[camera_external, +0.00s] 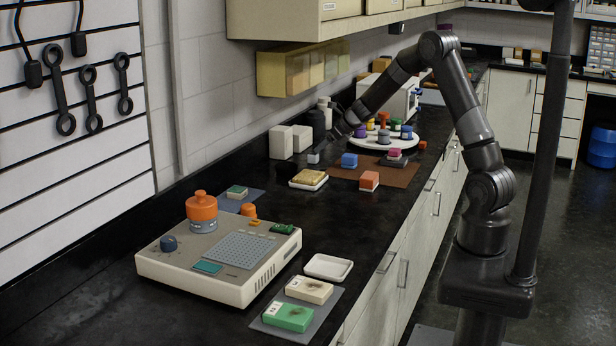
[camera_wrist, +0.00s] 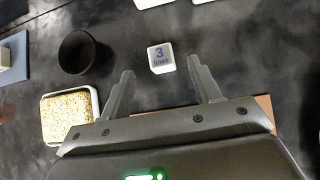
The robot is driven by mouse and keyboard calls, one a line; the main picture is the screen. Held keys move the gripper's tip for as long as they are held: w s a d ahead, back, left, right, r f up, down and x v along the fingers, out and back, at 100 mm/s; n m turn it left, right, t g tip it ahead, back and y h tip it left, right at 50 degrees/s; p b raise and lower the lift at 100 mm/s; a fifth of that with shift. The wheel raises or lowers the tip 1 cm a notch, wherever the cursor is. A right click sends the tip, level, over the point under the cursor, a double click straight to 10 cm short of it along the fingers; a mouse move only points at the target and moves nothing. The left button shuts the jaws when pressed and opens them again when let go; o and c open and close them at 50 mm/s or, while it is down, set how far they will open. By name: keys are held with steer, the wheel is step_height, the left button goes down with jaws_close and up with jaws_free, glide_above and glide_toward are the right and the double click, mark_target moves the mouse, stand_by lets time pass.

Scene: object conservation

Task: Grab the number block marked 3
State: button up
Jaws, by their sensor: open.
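The number block marked 3 (camera_wrist: 161,58) is a small white cube with a blue-grey 3 and smaller lettering under it. In the wrist view it lies on the dark counter, near the tips of my gripper (camera_wrist: 160,70) and between their lines. My gripper is open, with one finger on each side and nothing held. In the external view a small pale block (camera_external: 313,158), which looks like the same one, sits on the counter just below my gripper (camera_external: 332,138). Its marking is too small to read there, and the fingertips are hard to make out.
A tray of golden grains (camera_external: 308,180) stands near the block; it also shows in the wrist view (camera_wrist: 48,128). A brown mat (camera_external: 400,178) holds a blue block (camera_external: 349,160) and an orange block (camera_external: 369,180). White boxes (camera_external: 281,142) stand behind. A round turntable (camera_external: 365,141) lies farther back.

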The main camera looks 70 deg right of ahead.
mark_target(314, 154)
steer(key=shift+x, duration=3.25)
steer(key=shift+s+f, duration=0.1)
steer(key=shift+s, duration=0.05)
steer(key=c, duration=1)
